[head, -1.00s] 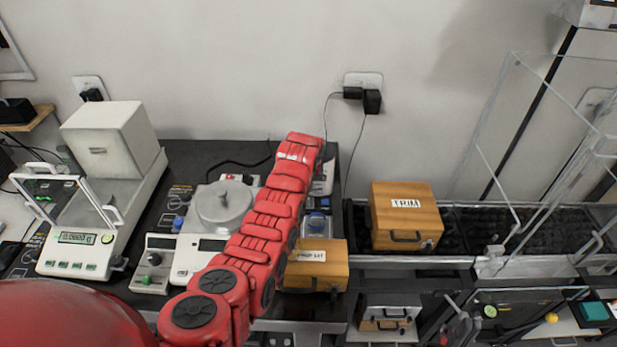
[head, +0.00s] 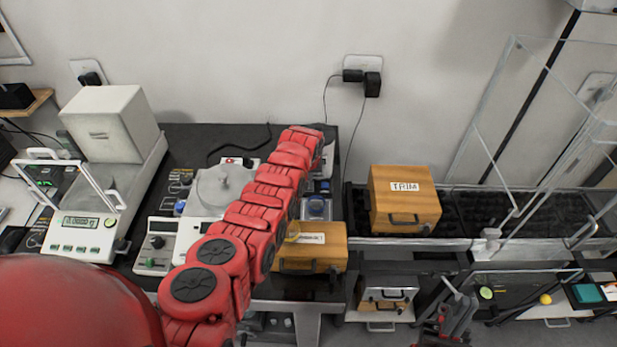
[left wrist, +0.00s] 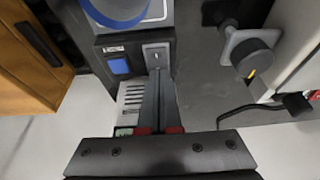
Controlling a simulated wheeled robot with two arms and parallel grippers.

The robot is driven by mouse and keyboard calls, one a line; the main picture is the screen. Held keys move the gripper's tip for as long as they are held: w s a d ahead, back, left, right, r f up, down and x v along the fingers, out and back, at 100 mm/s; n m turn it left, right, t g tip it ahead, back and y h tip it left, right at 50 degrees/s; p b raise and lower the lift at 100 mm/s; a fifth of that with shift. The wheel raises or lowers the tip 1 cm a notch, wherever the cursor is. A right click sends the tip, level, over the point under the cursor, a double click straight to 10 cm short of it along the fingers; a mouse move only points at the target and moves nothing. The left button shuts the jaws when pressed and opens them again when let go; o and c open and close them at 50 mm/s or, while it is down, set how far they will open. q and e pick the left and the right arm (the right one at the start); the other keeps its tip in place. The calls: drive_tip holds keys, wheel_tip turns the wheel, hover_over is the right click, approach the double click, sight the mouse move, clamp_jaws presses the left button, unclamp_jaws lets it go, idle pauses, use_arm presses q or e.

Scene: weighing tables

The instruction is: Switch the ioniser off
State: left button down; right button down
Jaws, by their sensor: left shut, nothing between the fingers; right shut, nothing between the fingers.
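In the left wrist view a dark panel carries a blue square button (left wrist: 118,65) and a small grey switch plate (left wrist: 157,50). A pale slotted housing (left wrist: 131,97) lies beside it; I take this unit to be the ioniser, though no name is readable. My left gripper (left wrist: 157,78) is shut and empty, its tips just at the switch plate; I cannot tell whether they touch it. In the head view my red left arm covers most of this unit, leaving a white edge (head: 327,160) showing. My right gripper (head: 459,301) is low at right, away from the unit, shut.
A wooden box marked TRIM (head: 405,201) and another wooden box (head: 312,248) stand right of my left arm. A balance (head: 88,233) is at left, a round-lidded device (head: 217,187) beside my arm. A black knob (left wrist: 254,58) sits near my left gripper. Clear panels (head: 510,130) stand at right.

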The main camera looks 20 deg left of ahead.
use_arm(q)
drive_tip(key=shift+w+f+b, duration=0.1)
drive_tip(key=shift+f+b, duration=0.5)
drive_tip(key=shift+b, duration=0.1)
drive_tip(key=shift+r, duration=0.35)
drive_tip(key=shift+p, duration=0.35)
drive_tip(key=shift+s+d+p, duration=0.1)
drive_tip(key=shift+s+p, duration=0.2)
drive_tip(key=shift+p, duration=0.3)
drive_tip(key=shift+s+d+p, duration=0.15)
drive_tip(key=shift+s+p, duration=0.4)
drive_tip(key=shift+p, duration=0.35)
drive_tip(key=shift+f, duration=0.1)
